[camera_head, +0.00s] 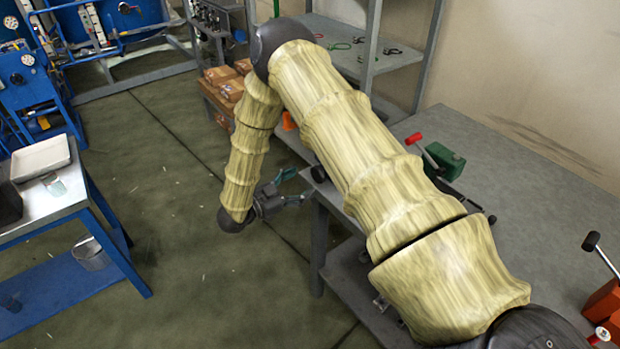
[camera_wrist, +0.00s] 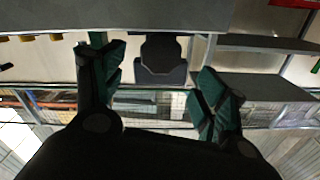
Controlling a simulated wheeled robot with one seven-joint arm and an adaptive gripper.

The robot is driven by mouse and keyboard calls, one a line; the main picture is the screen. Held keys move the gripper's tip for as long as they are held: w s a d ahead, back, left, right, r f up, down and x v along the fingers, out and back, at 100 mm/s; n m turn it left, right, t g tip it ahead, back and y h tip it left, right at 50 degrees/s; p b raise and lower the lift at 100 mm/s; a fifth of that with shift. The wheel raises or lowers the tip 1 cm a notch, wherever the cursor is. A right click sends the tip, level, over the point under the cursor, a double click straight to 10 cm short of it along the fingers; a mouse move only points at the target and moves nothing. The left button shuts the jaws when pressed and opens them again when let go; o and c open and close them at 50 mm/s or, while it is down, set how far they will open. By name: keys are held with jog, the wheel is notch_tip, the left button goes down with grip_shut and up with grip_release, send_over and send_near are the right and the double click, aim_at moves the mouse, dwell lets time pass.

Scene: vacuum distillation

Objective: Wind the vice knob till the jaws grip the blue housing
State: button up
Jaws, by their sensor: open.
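A dark round knob (camera_head: 319,174) sticks out at the near left edge of the grey workbench (camera_head: 530,200). I take it for the vice knob. In the wrist view a dark grey knob (camera_wrist: 162,60) stands between my finger lines, with the bench edge above it. My gripper (camera_head: 294,187) has green-padded fingers, spread open and empty, just left of the knob and pointing toward it. In the wrist view both fingers of my gripper (camera_wrist: 155,68) show, with space on either side of the knob. Vice jaws and blue housing are not visible; my arm covers part of the bench.
A green tool with a red-tipped lever (camera_head: 444,158) and an orange-red device (camera_head: 605,303) stand on the bench. Grey shelving (camera_head: 375,55) stands behind, beside brown boxes (camera_head: 225,80). A blue-framed table (camera_head: 75,200) is at left. The floor between is clear.

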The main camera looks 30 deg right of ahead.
jog(key=shift+s+a, duration=0.15)
jog(key=shift+a, duration=1.35)
jog(key=shift+s+a, duration=0.1)
jog(key=shift+a, duration=1.35)
